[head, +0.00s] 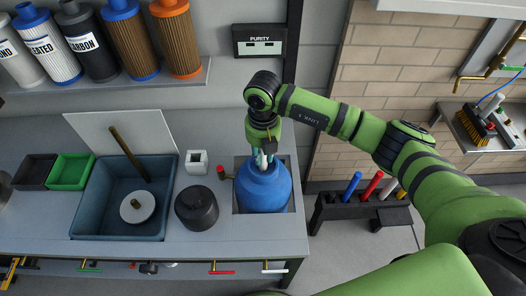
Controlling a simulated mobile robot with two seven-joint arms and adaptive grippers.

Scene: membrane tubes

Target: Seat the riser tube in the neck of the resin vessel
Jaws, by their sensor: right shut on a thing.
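The blue resin vessel (262,190) stands upright in a recess at the right end of the bench. My right gripper (263,155) points down right over the vessel's top and is shut. Pale, narrow pieces show between its fingers and the vessel top; I take the held thing to be the riser tube, mostly hidden by the gripper and vessel. The neck is covered from this view, so I cannot tell how deep the tube sits or whether it is straight. My left gripper is not in view.
A blue-grey tub (78,205) holds a brown rod and a white disc. A dark round pot (197,208), a white box (196,162) and a red-knobbed valve (221,170) stand left of the vessel. Filter cartridges line a shelf (150,84). A dark rack (345,208) stands right.

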